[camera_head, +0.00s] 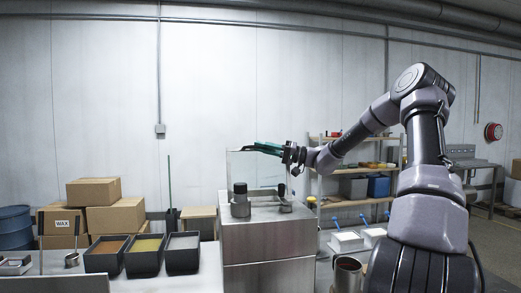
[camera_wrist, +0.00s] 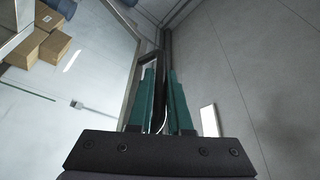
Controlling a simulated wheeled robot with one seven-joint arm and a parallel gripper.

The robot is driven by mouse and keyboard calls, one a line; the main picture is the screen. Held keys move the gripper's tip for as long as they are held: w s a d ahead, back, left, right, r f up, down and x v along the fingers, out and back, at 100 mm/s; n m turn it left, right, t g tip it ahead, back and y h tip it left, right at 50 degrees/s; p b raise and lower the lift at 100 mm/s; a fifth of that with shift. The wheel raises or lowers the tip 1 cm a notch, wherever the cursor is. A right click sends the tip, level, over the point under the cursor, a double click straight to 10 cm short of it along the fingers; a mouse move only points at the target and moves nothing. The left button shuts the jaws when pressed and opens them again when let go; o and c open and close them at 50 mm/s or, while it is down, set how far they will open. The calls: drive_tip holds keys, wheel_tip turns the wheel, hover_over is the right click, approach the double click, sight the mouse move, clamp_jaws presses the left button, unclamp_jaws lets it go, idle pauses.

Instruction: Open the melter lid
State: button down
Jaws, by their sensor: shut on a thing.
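The melter (camera_head: 265,243) is a steel box standing at the middle of the head view. Its clear lid (camera_head: 242,172) stands raised, nearly upright, above the melter's top. In the wrist view the lid (camera_wrist: 95,65) fills the left side as a glass pane with a metal edge. My gripper (camera_head: 262,148) reaches in from the right, at the lid's upper edge. In the wrist view the green fingers of my gripper (camera_wrist: 161,90) are closed around a dark handle (camera_wrist: 150,58) by the lid's edge. The fingers hide part of the handle.
A dark cylinder (camera_head: 240,202) stands on the melter's top. Several dark trays (camera_head: 145,258) sit on the counter at left, with cardboard boxes (camera_head: 93,190) behind. A shelf rack (camera_head: 352,172) stands behind my arm. A metal cup (camera_head: 347,272) is at front right.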

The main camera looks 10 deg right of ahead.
drive_tip(key=shift+s, duration=0.5)
drive_tip(key=c, duration=0.8)
unclamp_jaws()
drive_tip(key=shift+c, duration=0.2)
drive_tip(key=shift+d, duration=0.1)
drive_tip(key=v, duration=1)
drive_tip(key=shift+s+d, duration=0.15)
drive_tip(key=shift+d, duration=0.15)
drive_tip(key=shift+f, duration=0.1)
